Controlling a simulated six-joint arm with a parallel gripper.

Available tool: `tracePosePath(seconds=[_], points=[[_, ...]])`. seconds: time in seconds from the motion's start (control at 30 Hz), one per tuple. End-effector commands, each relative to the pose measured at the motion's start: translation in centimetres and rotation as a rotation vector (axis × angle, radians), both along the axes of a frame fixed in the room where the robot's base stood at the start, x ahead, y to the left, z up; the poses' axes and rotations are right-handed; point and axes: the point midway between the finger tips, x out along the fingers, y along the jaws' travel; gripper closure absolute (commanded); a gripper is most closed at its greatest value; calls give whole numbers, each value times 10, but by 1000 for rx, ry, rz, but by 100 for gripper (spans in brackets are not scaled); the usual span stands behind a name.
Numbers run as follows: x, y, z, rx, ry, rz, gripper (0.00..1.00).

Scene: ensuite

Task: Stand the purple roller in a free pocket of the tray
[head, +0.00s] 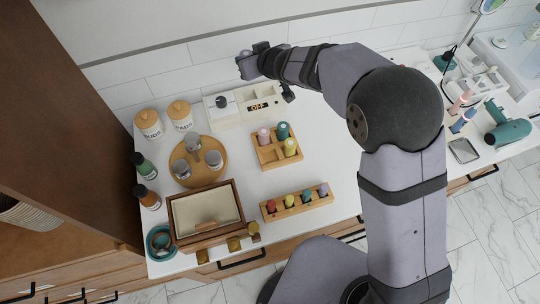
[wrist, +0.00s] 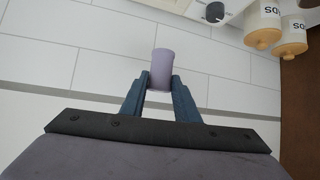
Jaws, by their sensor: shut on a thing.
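The purple roller (wrist: 163,66) is between the two blue fingers of my gripper (wrist: 161,82) in the wrist view, gripped near one end. My gripper is shut on it, with the white tiled wall behind. In the head view my wrist is by the wall at the back, and I cannot make out the held roller there. The square wooden tray (head: 281,162) lies on the counter, with a pink roller (head: 264,136), a teal roller (head: 283,130) and a yellow roller (head: 290,147) standing in it. Its front left pocket looks free.
A white box with a knob and display (head: 236,120) stands behind the tray. A narrow wooden rack (head: 279,215) with several coloured rollers, one lavender, lies in front. A round board with grey cups (head: 181,180), jars and a wooden box (head: 206,244) are at left.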

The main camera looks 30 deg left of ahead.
Motion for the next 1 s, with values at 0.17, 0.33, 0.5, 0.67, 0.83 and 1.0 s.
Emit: tracePosePath(seconds=[0.17,0.33,0.5,0.67,0.83,1.0], points=[[-8,-8,-2,2,3,-7,94],[-20,-20,-9,0,2,-23,94],[-43,-40,-22,-2,3,-47,94],[-81,-71,-45,-6,4,-75,94],[-121,-105,-69,-7,1,-94,94],[-148,-134,-87,-6,1,-106,94]])
